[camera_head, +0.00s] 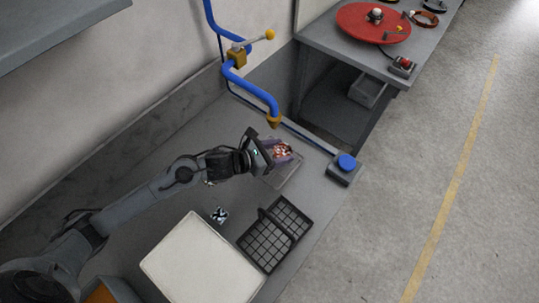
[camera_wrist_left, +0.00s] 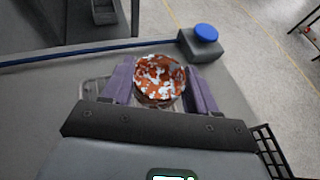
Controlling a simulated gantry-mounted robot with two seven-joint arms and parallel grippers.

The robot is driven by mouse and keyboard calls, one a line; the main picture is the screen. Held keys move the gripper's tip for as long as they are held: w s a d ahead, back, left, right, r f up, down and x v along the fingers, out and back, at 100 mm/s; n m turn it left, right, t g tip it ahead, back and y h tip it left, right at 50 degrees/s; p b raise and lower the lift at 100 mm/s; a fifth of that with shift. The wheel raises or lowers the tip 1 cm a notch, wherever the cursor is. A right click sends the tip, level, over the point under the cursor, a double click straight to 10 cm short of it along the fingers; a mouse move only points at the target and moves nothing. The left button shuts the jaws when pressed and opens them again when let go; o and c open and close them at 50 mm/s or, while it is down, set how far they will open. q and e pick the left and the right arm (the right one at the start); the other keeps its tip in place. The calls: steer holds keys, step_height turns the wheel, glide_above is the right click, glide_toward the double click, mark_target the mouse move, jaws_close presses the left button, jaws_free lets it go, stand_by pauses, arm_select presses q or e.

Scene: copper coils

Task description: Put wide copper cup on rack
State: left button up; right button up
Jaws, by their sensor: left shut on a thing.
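The wide copper cup (camera_wrist_left: 158,80) is orange-brown with white patches and sits between the purple fingers of my left gripper (camera_wrist_left: 160,88) in the left wrist view. My left gripper is shut on it. In the head view the cup (camera_head: 284,150) shows at the end of my left arm, with the left gripper (camera_head: 279,153) around it, over or near a clear tray (camera_head: 287,175). The black grid rack (camera_head: 265,245) lies below and left of the cup in that view. A corner of the rack (camera_wrist_left: 268,148) shows in the left wrist view. My right gripper is not in view.
A white board (camera_head: 200,262) lies left of the rack. A small black-and-white item (camera_head: 219,214) lies behind it. A blue button box (camera_head: 345,168) stands at the table's right edge. A blue pipe with an orange nozzle (camera_head: 274,121) hangs close above the gripper.

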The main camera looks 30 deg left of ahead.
arm_select(q)
steer(key=a, duration=0.1)
steer(key=a+f, duration=0.2)
steer(key=shift+w+a, duration=0.25)
steer(key=shift+w, duration=0.05)
steer(key=shift+f, duration=2.05)
steer(key=shift+f+b, duration=0.15)
steer(key=shift+b, duration=0.2)
steer(key=o, duration=1.1)
steer(key=shift+c, duration=0.2)
